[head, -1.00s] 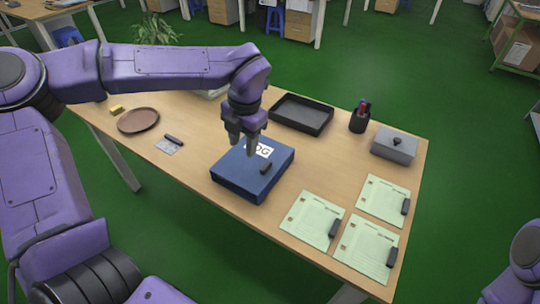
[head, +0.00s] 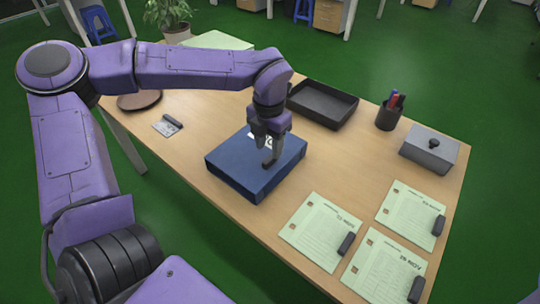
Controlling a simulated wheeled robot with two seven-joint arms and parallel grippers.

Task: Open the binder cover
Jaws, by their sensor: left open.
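The blue binder (head: 250,178) lies closed and flat on the wooden table, with a white label on its cover that the gripper now largely hides. My left gripper (head: 267,150) is open and points down over the cover. Its fingers are at or just above the small dark tab on the cover. The tab is hard to tell apart from the fingertips, and I cannot tell whether they touch it. My right gripper is not in view.
Three green sheets (head: 322,228) with dark clips lie to the right on the table (head: 205,210). A black tray (head: 322,104), a pen cup (head: 389,115) and a grey lidded box (head: 428,150) stand behind. A small card (head: 166,126) lies left.

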